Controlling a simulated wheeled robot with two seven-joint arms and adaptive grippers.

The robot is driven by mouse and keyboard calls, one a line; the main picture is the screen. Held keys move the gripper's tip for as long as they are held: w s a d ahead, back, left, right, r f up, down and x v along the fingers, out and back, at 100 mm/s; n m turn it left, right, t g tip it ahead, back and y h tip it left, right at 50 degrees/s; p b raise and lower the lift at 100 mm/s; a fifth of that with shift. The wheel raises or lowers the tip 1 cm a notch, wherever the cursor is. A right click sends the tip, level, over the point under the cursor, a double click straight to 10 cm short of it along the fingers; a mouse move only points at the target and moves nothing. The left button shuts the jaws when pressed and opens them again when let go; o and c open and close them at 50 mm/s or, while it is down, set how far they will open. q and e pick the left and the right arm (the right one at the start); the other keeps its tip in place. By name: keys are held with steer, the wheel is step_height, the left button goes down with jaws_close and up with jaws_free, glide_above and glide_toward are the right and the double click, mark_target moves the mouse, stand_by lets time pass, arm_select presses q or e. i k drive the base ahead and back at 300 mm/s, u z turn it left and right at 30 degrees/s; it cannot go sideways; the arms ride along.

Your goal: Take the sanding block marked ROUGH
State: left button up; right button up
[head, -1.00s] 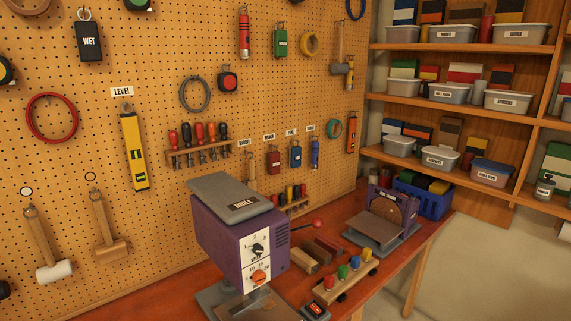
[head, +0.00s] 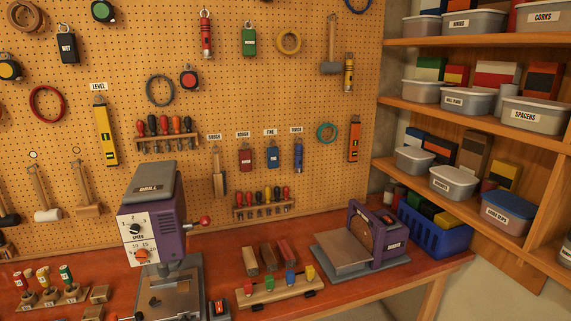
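A red block (head: 245,158) hangs on the pegboard under a small label (head: 242,134) that appears to read ROUGH; the print on the block itself is too small to be sure of. A similar blue block (head: 273,157) hangs just right of it, under a label that appears to read FINE. A brush (head: 219,176) hangs just left of it. A green block (head: 249,40) hangs higher up, its print unclear, and a black block marked WET (head: 67,47) hangs at the upper left. Neither of my grippers is in view.
A purple drill press (head: 155,217) stands on the red bench (head: 380,279), left of the hanging blocks. A screwdriver rack (head: 264,207) sits below them. Shelves (head: 480,118) fill the right.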

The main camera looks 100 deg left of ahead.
mark_target(245, 155)
steer(key=z, duration=0.05)
steer(key=i, duration=0.35)
steer(key=u, duration=2.95)
